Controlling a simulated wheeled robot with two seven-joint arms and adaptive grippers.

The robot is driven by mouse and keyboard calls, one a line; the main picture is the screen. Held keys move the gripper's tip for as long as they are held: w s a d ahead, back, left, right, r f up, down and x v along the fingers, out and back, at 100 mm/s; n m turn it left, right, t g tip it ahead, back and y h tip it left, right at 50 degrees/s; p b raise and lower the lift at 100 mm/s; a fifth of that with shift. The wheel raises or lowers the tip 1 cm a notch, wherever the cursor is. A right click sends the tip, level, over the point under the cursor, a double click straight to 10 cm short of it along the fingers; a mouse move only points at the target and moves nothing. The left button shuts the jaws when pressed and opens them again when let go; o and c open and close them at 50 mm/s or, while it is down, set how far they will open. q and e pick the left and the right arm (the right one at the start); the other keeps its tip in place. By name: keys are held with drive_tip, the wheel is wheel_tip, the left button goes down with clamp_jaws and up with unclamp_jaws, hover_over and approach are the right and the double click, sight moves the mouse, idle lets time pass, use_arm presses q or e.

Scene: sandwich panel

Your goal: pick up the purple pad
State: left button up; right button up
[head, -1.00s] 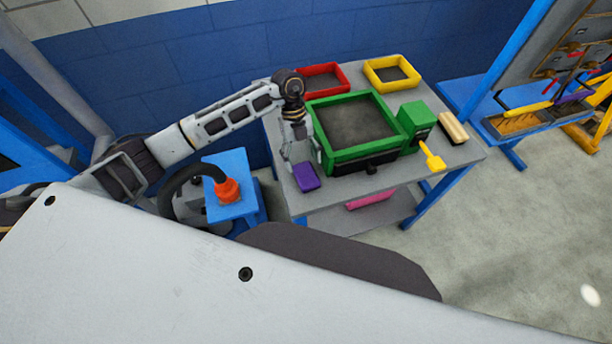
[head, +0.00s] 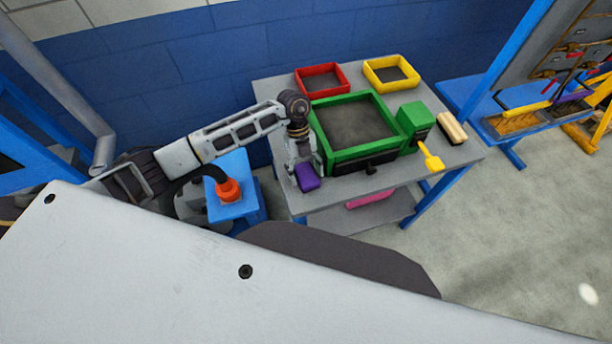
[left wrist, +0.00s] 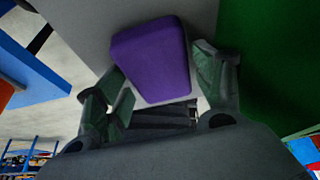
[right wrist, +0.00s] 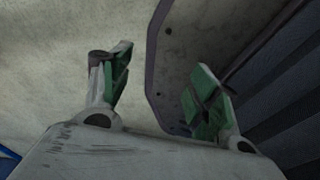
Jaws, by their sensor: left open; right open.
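The purple pad (head: 307,178) lies on the grey table near its front left corner, left of the green-framed tray. My left gripper (head: 305,170) is directly over the pad, pointing down, and partly hides it. In the left wrist view the purple pad (left wrist: 152,58) lies between and just beyond the two open fingers (left wrist: 160,88). I cannot tell whether a finger touches it. My right gripper (right wrist: 158,95) is open and empty in the right wrist view, with floor behind it. It is not seen in the head view.
The green-framed tray (head: 372,157) stands close on the pad's right. A red tray (head: 322,66) and a yellow tray (head: 392,60) sit at the back of the table (head: 440,166). A blue stand with an orange-red part (head: 229,190) is left of the table.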

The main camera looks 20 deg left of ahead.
drive_tip(key=shift+d, duration=0.25)
drive_tip(key=shift+d, duration=0.3)
use_arm(q)
drive_tip(key=shift+f, duration=0.2)
drive_tip(key=c, duration=0.8)
use_arm(e)
drive_tip(key=shift+a, duration=0.4)
drive_tip(key=shift+d, duration=0.3)
use_arm(q)
drive_tip(key=shift+r, duration=0.15)
use_arm(e)
drive_tip(key=shift+d, duration=0.1)
